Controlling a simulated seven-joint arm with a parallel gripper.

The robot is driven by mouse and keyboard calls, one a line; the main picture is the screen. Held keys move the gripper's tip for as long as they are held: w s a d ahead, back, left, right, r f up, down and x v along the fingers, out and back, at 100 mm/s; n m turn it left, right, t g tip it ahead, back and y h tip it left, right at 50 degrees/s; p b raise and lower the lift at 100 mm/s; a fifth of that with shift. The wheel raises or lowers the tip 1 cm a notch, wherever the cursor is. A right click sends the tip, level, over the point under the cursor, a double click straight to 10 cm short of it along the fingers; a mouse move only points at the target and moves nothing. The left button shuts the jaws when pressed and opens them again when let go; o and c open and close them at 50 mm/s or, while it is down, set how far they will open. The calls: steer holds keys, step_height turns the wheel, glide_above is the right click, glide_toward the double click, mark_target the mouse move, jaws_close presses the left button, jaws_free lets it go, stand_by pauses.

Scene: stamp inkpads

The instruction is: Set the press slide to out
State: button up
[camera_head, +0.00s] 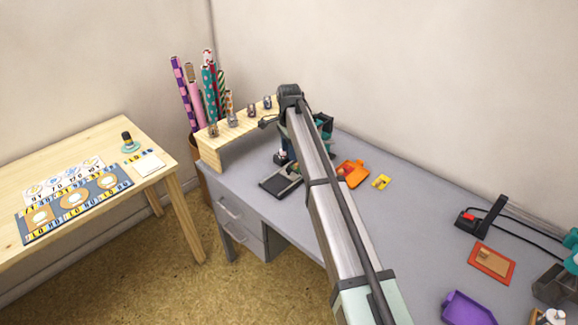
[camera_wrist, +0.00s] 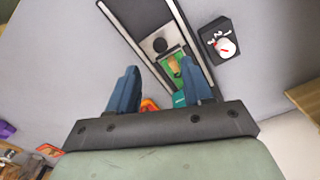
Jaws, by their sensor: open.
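The press shows in the wrist view as a long dark base with pale rails (camera_wrist: 127,12). In the head view the dark tray end of the press (camera_head: 272,187) sticks out at the desk's front left, the rest largely hidden behind my arm. My gripper (camera_wrist: 160,66) is open, its two blue fingers apart over the press with nothing seen between them. I cannot tell whether they touch it.
A black box with a white and red top (camera_wrist: 226,45) stands beside the press. A wooden shelf (camera_head: 212,146) with small stamps is at the desk's left end. An orange pad (camera_head: 353,170) and yellow piece (camera_head: 381,182) lie right of my arm.

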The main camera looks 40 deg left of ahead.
mark_target(289, 169)
step_height(289, 169, down, 8)
steer(key=shift+r, duration=0.15)
stand_by(0.4)
jaws_close()
stand_by(0.5)
